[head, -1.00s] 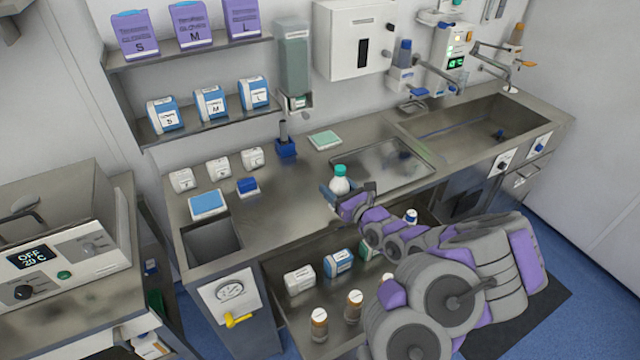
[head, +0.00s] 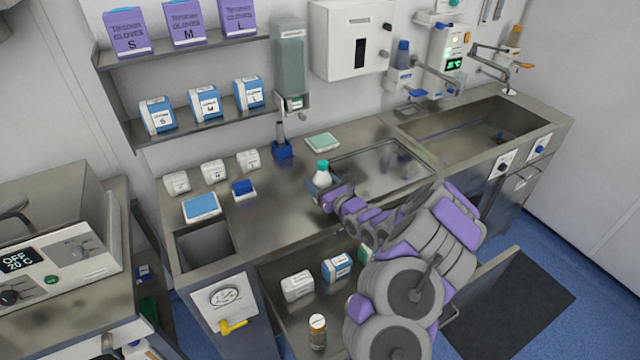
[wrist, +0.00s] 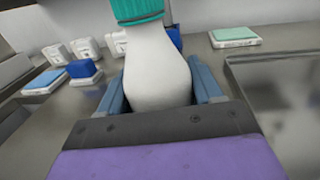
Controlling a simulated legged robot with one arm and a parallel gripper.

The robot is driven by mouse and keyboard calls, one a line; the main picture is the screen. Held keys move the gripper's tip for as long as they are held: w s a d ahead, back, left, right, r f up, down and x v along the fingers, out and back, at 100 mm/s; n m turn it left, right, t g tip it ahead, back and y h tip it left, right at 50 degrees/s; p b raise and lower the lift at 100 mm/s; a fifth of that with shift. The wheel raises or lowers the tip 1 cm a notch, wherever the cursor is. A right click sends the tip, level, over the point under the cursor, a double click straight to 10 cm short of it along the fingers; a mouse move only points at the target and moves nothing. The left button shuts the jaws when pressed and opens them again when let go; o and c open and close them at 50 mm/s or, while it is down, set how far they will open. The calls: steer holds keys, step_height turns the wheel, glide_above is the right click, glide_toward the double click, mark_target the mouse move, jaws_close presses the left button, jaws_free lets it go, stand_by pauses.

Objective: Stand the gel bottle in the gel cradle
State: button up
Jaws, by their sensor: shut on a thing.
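The gel bottle is a white bottle with a teal cap (head: 322,177), upright or nearly so over the steel counter, left of the recessed basin. My gripper (head: 322,192) is shut around it. In the wrist view the white bottle (wrist: 158,72) sits between the two blue fingers of my gripper (wrist: 158,88), its cap cut off at the top edge. Its base is hidden, so I cannot tell whether it touches the counter. A small blue holder (head: 283,151) with a dark upright stem stands behind it, near the wall. I cannot tell whether this is the gel cradle.
A pale green pad (head: 322,142) lies behind the bottle. The shallow basin (head: 385,165) is to its right. A blue pad (head: 201,206), a blue block (head: 243,187) and white boxes (head: 213,171) stand left. An open drawer with boxes (head: 297,286) is below.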

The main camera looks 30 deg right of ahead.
steer(key=o, duration=1.3)
steer(key=shift+a, duration=0.25)
steer(key=shift+o, duration=0.2)
steer(key=shift+d, duration=0.1)
